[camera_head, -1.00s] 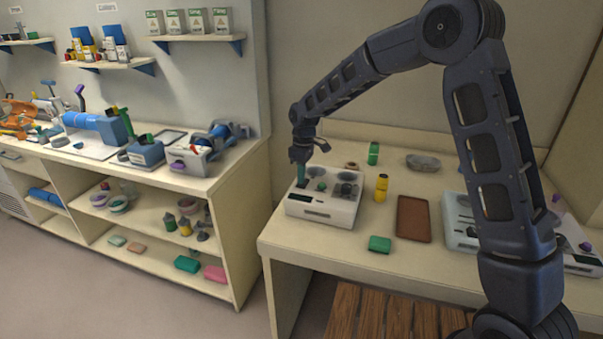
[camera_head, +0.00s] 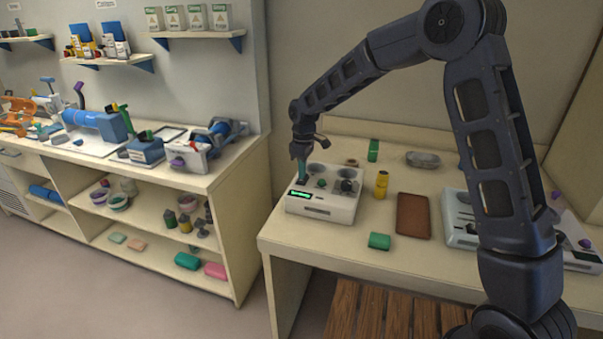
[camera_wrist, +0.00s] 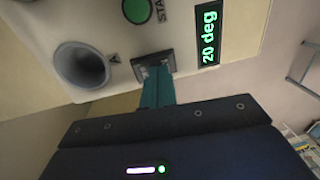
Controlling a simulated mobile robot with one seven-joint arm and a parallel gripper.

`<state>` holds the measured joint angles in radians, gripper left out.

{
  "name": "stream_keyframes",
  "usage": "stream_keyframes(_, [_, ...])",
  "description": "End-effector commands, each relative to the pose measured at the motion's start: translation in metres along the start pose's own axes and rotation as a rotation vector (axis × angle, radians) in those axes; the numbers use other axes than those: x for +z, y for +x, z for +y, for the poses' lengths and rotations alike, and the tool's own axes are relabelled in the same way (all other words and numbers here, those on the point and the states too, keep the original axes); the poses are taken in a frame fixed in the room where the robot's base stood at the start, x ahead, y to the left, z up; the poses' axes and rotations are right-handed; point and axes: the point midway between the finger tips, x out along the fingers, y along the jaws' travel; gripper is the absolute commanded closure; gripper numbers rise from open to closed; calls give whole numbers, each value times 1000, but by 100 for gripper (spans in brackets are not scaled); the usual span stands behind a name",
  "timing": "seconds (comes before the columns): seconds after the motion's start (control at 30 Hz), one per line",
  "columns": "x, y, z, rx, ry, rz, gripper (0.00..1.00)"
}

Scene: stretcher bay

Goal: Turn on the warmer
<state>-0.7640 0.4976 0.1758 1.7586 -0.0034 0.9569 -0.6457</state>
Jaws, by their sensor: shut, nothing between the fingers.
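The warmer (camera_head: 322,208) is a white box on the bench with round wells, a green button and a small display (camera_head: 305,194). The display is lit green. In the wrist view the display (camera_wrist: 208,36) reads "20 deg". A green button (camera_wrist: 136,10) beside a "STA…" label and a round well (camera_wrist: 82,66) marked A are on the same panel. My gripper (camera_head: 303,180) is over the left part of the warmer, shut and empty. In the wrist view its teal fingertips (camera_wrist: 157,76) are at a dark square switch (camera_wrist: 153,62), apparently touching it and partly covering it.
A yellow bottle (camera_head: 381,185) stands close right of the warmer. A brown tray (camera_head: 413,217), a green block (camera_head: 379,241) and a grey dish (camera_head: 422,159) are farther right. Another white device (camera_head: 460,222) is partly behind my arm. The bench's front-left edge is clear.

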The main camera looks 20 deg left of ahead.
Motion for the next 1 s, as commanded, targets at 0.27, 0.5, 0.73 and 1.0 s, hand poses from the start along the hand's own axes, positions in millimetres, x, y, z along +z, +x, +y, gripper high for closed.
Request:
stream_keyframes(0.27, [0,-1,3,0,0,0,100])
stream_keyframes(0.5, [0,-7,1,1,0,2,100])
stream_keyframes(0.73, [0,-42,-7,2,0,3,100])
stream_keyframes(1.0, [0,-93,-21,2,0,3,100])
